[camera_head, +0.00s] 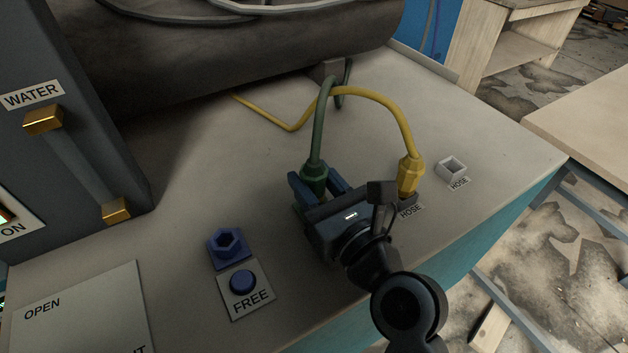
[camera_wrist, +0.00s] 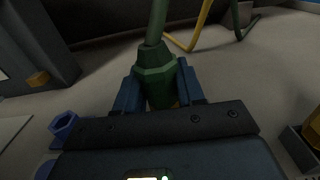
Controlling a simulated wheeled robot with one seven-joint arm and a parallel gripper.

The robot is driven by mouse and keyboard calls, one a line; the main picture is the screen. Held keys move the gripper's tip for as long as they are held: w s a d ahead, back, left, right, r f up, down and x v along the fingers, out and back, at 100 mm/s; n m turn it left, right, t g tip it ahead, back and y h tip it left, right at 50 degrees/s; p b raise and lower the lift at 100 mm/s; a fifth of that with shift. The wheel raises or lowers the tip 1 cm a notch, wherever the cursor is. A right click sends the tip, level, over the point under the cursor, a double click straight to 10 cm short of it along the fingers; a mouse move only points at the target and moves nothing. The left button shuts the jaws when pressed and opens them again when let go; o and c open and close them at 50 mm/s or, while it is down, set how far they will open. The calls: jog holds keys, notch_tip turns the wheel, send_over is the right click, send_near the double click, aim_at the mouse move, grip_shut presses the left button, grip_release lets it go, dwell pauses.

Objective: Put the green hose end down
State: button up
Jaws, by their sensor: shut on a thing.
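The green hose end (camera_head: 315,176) is a dark green faceted fitting on a green hose that arches up and back. My gripper (camera_head: 316,190) is shut on it, with blue fingers on both sides. The wrist view also shows the green hose end (camera_wrist: 156,76) upright between the fingers (camera_wrist: 160,92). Its lower end is hidden behind my gripper, so I cannot tell whether it touches the surface. A yellow hose end (camera_head: 409,173) stands upright to the right, at a label reading HOSE.
An empty white square socket (camera_head: 452,168) labelled HOSE is at the right. A blue hexagonal socket (camera_head: 227,243) and a blue button (camera_head: 242,282) labelled FREE are left of my gripper. A dark cabinet (camera_head: 75,150) labelled WATER stands at the left. A large cylinder (camera_head: 250,45) lies behind.

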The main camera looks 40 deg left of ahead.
jog(key=shift+f, duration=0.1)
jog(key=o, duration=1.1)
jog(key=shift+r, duration=0.2)
jog(key=b+v, duration=0.1)
jog(key=v, duration=1.1)
jog(key=shift+f, duration=0.1)
